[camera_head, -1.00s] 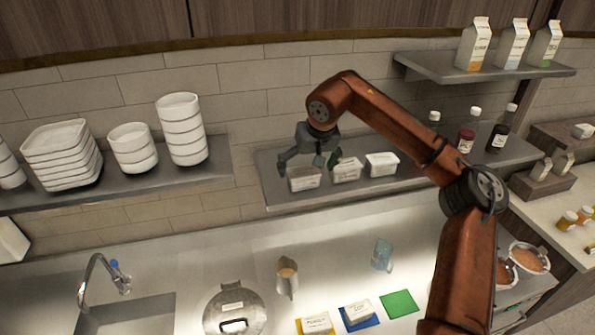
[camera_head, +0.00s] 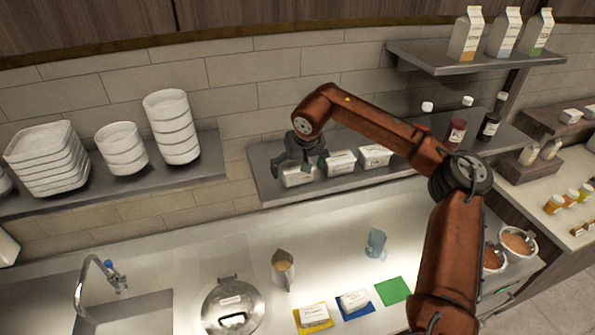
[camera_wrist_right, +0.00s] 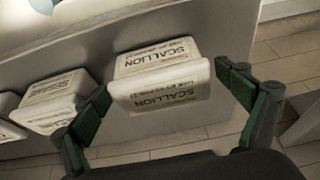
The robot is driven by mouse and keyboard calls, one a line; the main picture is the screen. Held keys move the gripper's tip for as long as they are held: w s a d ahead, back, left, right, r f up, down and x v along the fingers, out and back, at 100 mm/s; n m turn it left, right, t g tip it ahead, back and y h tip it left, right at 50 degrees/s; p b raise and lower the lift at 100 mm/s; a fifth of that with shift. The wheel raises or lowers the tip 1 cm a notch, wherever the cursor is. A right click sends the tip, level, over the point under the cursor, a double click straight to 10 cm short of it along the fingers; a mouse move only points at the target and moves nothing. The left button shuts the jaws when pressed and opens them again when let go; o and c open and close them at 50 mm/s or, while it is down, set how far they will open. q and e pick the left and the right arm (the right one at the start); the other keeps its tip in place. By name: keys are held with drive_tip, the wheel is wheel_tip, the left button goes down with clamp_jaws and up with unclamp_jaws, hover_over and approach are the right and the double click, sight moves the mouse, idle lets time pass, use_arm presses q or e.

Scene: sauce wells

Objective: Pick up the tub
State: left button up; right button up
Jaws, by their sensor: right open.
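A white tub labelled scallion (camera_wrist_right: 160,82) lies between the two green-padded fingers of my right gripper (camera_wrist_right: 165,90) in the right wrist view. The gripper is open, with a gap visible between the tub and the right-hand finger. In the head view, the right gripper (camera_head: 300,165) is at the leftmost tub (camera_head: 297,179) on the middle shelf, and its fingers partly hide that tub. A second tub, labelled sesame (camera_wrist_right: 58,102), sits beside it in the wrist view. My left gripper is not in view.
Two more white tubs (camera_head: 341,162) (camera_head: 375,156) stand to the right on the same shelf (camera_head: 270,190). Bottles stand farther right. Below, the counter holds a pitcher (camera_head: 283,270), a lidded pot (camera_head: 232,305) and coloured mats, the green mat (camera_head: 393,291) being bare.

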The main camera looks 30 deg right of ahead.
drive_tip(key=shift+c, duration=0.2)
drive_tip(key=c, duration=1.4)
drive_tip(key=shift+c, duration=0.4)
